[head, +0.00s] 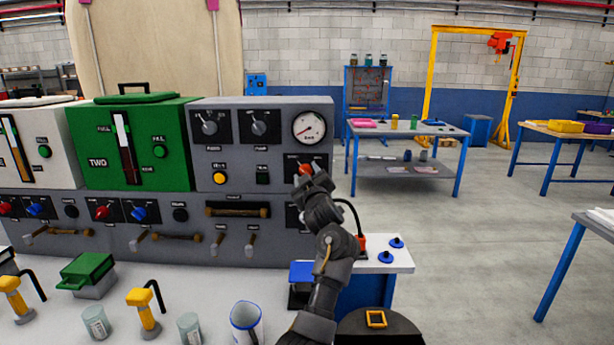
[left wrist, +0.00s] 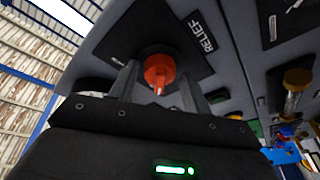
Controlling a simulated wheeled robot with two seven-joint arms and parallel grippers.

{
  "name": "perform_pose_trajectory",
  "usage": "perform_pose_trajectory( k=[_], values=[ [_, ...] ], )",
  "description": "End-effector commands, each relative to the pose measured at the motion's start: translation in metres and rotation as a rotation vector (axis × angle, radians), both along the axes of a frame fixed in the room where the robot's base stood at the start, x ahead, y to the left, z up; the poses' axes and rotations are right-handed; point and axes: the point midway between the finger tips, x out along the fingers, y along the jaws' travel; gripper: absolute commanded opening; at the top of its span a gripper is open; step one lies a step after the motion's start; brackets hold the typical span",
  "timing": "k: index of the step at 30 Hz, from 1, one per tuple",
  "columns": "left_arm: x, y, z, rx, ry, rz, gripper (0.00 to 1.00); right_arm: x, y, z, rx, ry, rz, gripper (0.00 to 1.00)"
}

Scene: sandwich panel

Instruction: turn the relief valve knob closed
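The relief valve knob (left wrist: 159,72) is orange-red and sits on a black plate lettered RELIEF in the left wrist view. Its pointer part faces my gripper. In the head view the knob (head: 305,168) shows as a small orange patch below the round gauge, partly hidden by my gripper. My left gripper (head: 310,178) is up at the panel in front of it. In the left wrist view the gripper's (left wrist: 160,86) two fingers stand on either side of the knob, with a narrow gap showing on each side. My right gripper is not in view.
The grey panel (head: 262,183) carries a gauge (head: 310,127), dials, a yellow button (head: 220,178) and drawer handles near my gripper. Below it, the white bench top (head: 200,285) holds cups, yellow-handled tools and a green box (head: 88,272). Open floor lies to the right.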

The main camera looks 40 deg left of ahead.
Motion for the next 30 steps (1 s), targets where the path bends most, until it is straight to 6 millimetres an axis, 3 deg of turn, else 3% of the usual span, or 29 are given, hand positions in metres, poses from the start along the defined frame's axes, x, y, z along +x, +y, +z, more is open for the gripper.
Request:
perform_pose_trajectory(
  k=[13, 24, 30],
  values=[
    [-0.004, -0.008, -0.003, 0.002, 0.001, -0.003, 0.57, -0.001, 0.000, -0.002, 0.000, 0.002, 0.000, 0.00],
    [-0.048, -0.060, -0.015, -0.001, -0.001, -0.003, 0.57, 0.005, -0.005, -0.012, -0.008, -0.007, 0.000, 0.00],
    [-0.064, -0.078, -0.019, 0.000, -0.001, -0.002, 0.57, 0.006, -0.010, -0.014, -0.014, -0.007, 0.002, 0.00]
  ],
)
